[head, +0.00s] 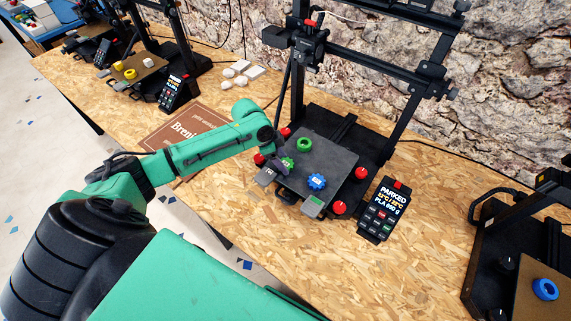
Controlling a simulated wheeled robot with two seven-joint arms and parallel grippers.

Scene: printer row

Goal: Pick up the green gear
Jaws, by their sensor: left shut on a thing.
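The green gear (289,163) is at the end of my left gripper (284,160), over the left part of the black print bed (338,157). The left gripper is shut on it, and its dark fingers partly hide the gear. I cannot tell whether the gear touches the bed. My right gripper is not in view.
The printer's upright frame (387,120) rises behind the bed. Red knobs (339,207) sit at the bed's corners. A display (379,209) stands to the right. A brown sign (186,127) lies left.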

